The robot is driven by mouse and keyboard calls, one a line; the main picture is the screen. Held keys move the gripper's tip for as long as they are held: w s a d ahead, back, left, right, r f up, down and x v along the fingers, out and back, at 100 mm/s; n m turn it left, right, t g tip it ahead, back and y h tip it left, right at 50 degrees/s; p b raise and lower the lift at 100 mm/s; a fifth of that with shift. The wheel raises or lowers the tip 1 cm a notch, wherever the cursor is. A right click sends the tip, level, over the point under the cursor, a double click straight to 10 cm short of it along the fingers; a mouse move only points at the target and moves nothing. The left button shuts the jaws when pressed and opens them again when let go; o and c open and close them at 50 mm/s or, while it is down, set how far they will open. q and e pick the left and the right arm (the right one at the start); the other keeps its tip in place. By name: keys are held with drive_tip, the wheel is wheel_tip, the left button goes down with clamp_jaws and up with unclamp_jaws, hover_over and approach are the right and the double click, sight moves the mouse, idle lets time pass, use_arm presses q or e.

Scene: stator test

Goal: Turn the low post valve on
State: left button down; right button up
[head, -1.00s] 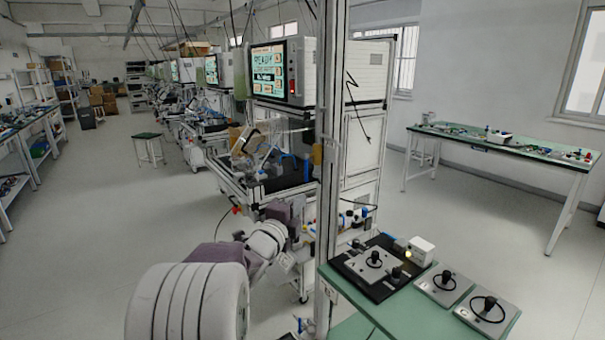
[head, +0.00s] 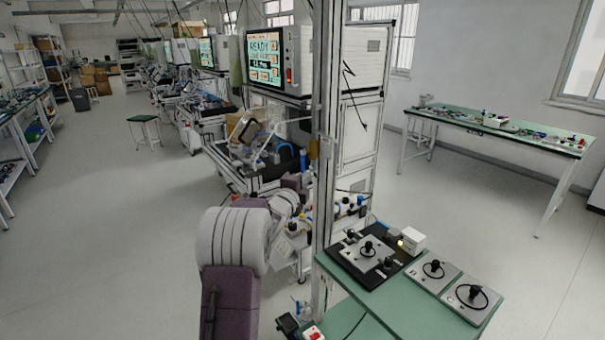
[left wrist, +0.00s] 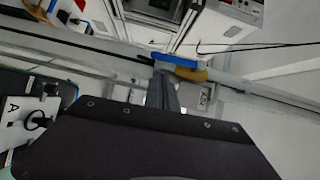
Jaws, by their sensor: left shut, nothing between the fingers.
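In the left wrist view, a blue lever with a yellow-brass part (left wrist: 180,66) sits on a pale rail or post. I cannot tell for certain whether it is the same fitting. My left gripper (left wrist: 166,92) is shut and empty, its dark fingers pointing at the blue lever; contact is unclear. In the head view my left arm reaches toward the post and its fingertips are hard to make out. My right gripper is not in view.
A green-topped table (head: 385,300) right of the post holds a black board (head: 345,255), a white box (head: 411,241) and two grey plates with black knobs. A workstation with a lit screen (head: 267,60) stands behind the post. Open floor lies left.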

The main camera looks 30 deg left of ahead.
sight(303, 165)
use_arm(q)
drive_tip(key=shift+w+a, duration=0.55)
drive_tip(key=shift+a, duration=0.3)
drive_tip(key=a+b, duration=0.1)
drive_tip(key=b, duration=0.1)
drive_tip(key=shift+w+m+b, duration=0.1)
drive_tip(key=shift+m+b, duration=0.2)
drive_tip(key=shift+b, duration=0.05)
drive_tip(key=shift+d, duration=0.1)
